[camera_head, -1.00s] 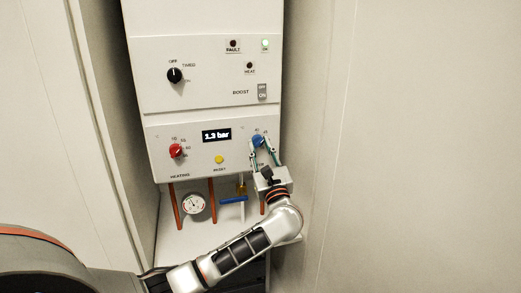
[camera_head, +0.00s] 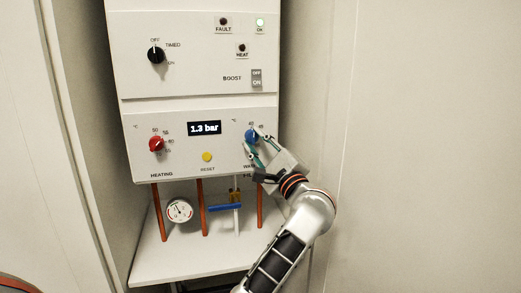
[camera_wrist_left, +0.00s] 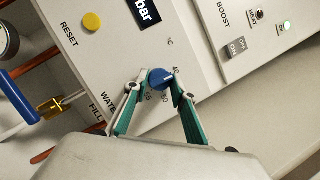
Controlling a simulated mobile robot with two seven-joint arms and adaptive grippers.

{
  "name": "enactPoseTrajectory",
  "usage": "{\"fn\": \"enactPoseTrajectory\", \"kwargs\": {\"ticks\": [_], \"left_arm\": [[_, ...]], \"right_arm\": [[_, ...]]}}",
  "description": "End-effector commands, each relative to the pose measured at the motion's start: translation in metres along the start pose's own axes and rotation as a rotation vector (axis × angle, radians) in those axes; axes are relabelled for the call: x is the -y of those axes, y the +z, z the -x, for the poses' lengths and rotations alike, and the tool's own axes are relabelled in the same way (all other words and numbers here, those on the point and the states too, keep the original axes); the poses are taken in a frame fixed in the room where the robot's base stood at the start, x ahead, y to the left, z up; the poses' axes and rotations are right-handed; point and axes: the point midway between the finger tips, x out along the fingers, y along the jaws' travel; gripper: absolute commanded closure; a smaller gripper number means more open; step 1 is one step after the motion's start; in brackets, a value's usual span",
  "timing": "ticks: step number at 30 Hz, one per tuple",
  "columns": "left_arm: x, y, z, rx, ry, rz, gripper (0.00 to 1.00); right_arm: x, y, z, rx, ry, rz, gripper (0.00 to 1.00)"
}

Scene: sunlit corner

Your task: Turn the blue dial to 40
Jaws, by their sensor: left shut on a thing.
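The blue dial (camera_head: 251,135) is at the right of the boiler's lower panel, with small numbers around it; 40 shows near its top. It also shows in the left wrist view (camera_wrist_left: 161,79), between the fingertips. My left gripper (camera_head: 254,141) comes at it from the lower right, its green-padded fingers closed on either side of the knob. The fingers (camera_wrist_left: 156,83) hide part of the dial's scale. A pale mark on the knob seems to face the 40, but it is too small to be sure. My right gripper is not in view.
A red heating dial (camera_head: 156,144), a display (camera_head: 204,128) reading 1.3 bar and a yellow reset button (camera_head: 207,157) share the panel. Below are copper pipes, a gauge (camera_head: 179,210) and a blue-handled valve (camera_head: 225,208). A wall stands close to the right.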

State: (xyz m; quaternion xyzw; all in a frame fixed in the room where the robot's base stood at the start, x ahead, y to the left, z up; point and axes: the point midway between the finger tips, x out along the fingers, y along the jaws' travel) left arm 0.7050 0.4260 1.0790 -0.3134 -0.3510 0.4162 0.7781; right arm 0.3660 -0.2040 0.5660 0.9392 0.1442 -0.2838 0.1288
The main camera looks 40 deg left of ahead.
Motion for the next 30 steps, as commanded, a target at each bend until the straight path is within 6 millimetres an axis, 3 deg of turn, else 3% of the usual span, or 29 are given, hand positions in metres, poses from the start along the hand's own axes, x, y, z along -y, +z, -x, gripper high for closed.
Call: {"fn": "enactPoseTrajectory", "kwargs": {"ticks": [23,24,25,30], "left_arm": [[-0.0007,-0.0007,0.0001,0.005,0.041,0.095,0.96],[-0.0007,-0.0007,0.0001,0.005,0.041,0.094,0.64],[-0.0007,-0.0007,0.0001,0.005,0.041,0.094,0.58],[0.0000,-0.0005,0.0001,0.006,0.039,0.093,0.58]], "right_arm": [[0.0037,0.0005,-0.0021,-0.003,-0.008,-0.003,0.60],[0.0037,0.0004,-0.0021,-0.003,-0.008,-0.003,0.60],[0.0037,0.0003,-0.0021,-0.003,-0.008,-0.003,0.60],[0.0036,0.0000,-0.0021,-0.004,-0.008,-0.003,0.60]]}}
